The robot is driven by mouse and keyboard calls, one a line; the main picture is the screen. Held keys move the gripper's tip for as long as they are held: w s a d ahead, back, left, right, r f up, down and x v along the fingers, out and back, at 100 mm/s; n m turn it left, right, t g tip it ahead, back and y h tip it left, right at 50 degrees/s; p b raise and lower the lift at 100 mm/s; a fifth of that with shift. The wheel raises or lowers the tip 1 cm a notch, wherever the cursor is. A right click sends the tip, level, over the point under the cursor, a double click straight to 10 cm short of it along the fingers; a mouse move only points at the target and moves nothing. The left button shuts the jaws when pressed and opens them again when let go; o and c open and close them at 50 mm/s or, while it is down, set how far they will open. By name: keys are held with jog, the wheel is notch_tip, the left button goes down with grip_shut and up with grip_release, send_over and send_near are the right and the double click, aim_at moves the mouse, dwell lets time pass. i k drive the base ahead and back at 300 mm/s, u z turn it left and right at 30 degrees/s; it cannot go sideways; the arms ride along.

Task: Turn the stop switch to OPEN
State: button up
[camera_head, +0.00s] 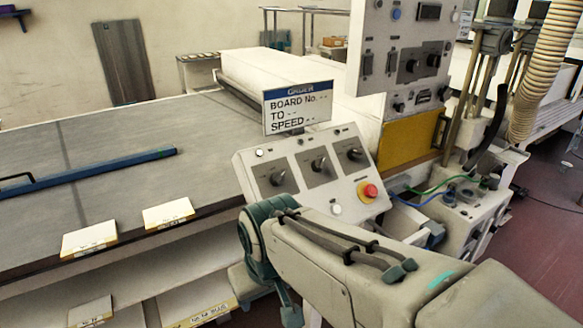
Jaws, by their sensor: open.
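A sloped white control panel (246,172) stands in the middle of the head view. It has three dark rotary switches: a left one (277,179), a middle one (318,165) and a right one (354,154). Their labels are too small to read, so I cannot tell which is the stop switch or its setting. A red button on a yellow base (369,191) is at the panel's lower right. My gripper (280,282), the teal end of my arm, is in front of the panel's lower left, apparently empty. Its fingertips are mostly hidden, and contact cannot be told.
A sign reading "BOARD No. TO SPEED" (297,108) stands above the panel. A taller cabinet (398,70) with more knobs rises behind right. A long grey table (120,130) carrying a blue bar (100,172) lies left. Hoses and cables crowd the right.

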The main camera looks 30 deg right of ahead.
aim_at(353, 154)
jog(key=z, duration=1.2)
jog(key=k, duration=0.25)
jog(key=z, duration=0.35)
jog(key=i, duration=0.65)
jog(key=z, duration=0.1)
